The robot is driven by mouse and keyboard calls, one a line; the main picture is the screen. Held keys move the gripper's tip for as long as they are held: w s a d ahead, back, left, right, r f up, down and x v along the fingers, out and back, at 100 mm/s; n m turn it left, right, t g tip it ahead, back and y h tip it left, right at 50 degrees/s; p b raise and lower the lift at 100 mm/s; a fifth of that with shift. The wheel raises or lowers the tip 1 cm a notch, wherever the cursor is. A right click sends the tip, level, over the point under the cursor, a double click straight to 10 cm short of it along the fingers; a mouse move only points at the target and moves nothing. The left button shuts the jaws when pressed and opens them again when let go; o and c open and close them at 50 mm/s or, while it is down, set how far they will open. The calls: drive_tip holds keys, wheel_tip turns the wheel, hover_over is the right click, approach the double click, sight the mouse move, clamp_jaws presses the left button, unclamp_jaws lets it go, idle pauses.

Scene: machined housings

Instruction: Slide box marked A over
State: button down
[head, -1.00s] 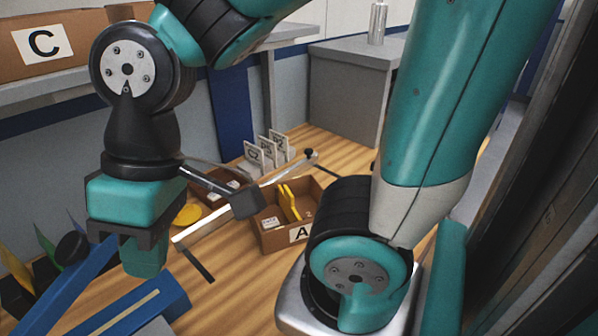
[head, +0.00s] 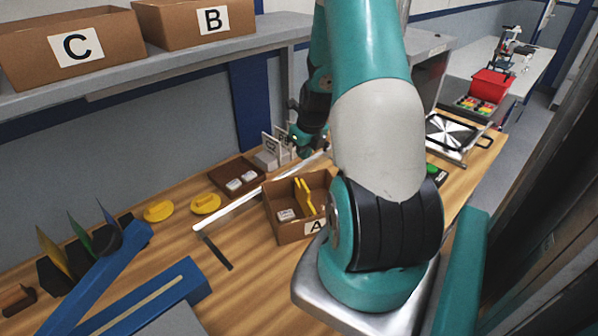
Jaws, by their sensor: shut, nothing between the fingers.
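The box marked A (head: 285,232) is an open brown cardboard box on the wooden bench in the head view. Its white A label faces me, and its right side is partly hidden by my arm. It holds a yellow tool (head: 304,196) and a small white item (head: 286,214). My gripper (head: 304,151) is small and partly dark behind the box, near some upright white cards. It is shut and empty. It looks apart from the box, though the exact gap is hard to tell.
A long pale rail (head: 232,209) lies along the left of the box. A brown tray (head: 226,172) and yellow discs (head: 205,204) are beyond it. Blue parts (head: 145,300) stand front left. Boxes C (head: 115,50) and B (head: 180,33) sit on the shelf. Bench between box and blue parts is mostly clear.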

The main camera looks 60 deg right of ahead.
sight(298, 180)
drive_tip(key=p+x, duration=0.3)
drive_tip(key=x, duration=0.7)
drive_tip(key=shift+d, duration=0.1)
